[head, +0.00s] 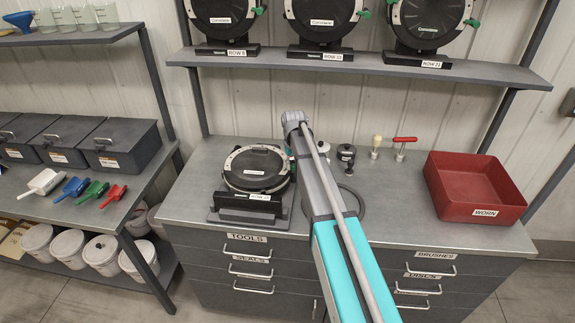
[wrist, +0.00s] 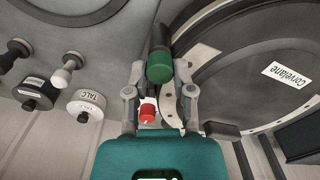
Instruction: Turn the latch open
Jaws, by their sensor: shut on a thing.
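The seed meter (head: 257,168) sits on its stand on the grey bench, left of my arm. Its round dark lid, labelled Corvelane, fills the right of the wrist view (wrist: 255,75). The latch's green knob (wrist: 160,66) shows at the lid's edge, between the fingers of my gripper (wrist: 160,88). My gripper is shut on the latch. A pale metal piece (wrist: 171,108) lies between the fingers below the knob. In the head view my arm hides the gripper and latch.
Talc (wrist: 87,104) and graphite-like dark containers (wrist: 35,93) stand beside the meter. A red WORN bin (head: 475,187) and a red-handled tool (head: 404,146) are farther right. A shelf (head: 360,64) with other meters hangs above.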

